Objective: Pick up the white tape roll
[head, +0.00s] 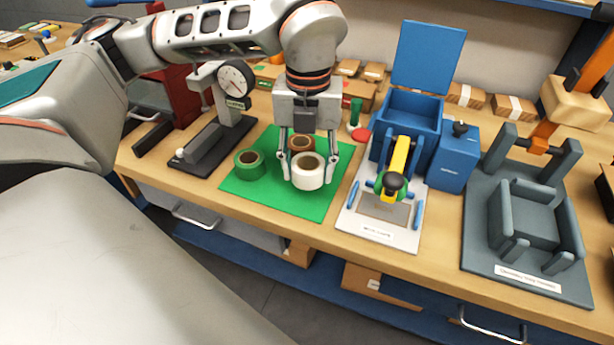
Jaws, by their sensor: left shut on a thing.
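The white tape roll (308,180) is at the right part of the green mat (283,208) in the head view. My left gripper (308,174) points down from above, with one finger on each side of the roll. It is shut on the white tape roll. I cannot tell whether the roll touches the mat or is slightly above it. A green tape roll (249,165) lies on the mat to the left. A brown tape roll (301,144) is behind the white one, partly hidden by the gripper. My right gripper is not in view.
A dial gauge stand (235,80) is left of the mat. To the right are a blue open box (410,110), a yellow-handled tool (396,170) on a white plate, and a grey fixture (525,215). Cardboard boxes line the back. The table's front edge is close to the mat.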

